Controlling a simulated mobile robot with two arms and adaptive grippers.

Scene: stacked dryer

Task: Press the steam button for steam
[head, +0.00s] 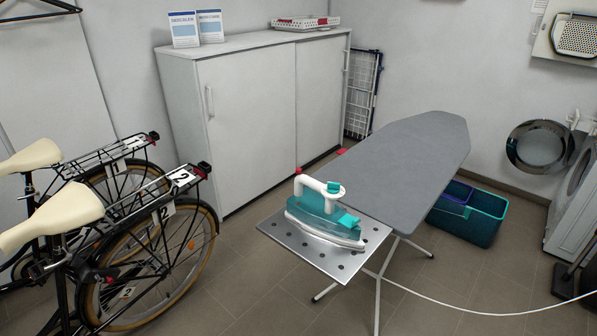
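A white and teal steam iron (322,216) stands on the perforated metal rest (283,242) at the near end of a grey ironing board (405,165). Its white handle rises at the upper left of its body. A small teal button (334,187) sits at the right end of the handle; I take it as the steam button, but no label is readable. Neither of my grippers shows in the head view. Nothing is touching the iron.
Bicycles (100,235) stand at the left. A white cabinet (250,110) is behind. Teal and blue bins (467,215) sit right of the board. An open-door machine (575,190) is at the far right.

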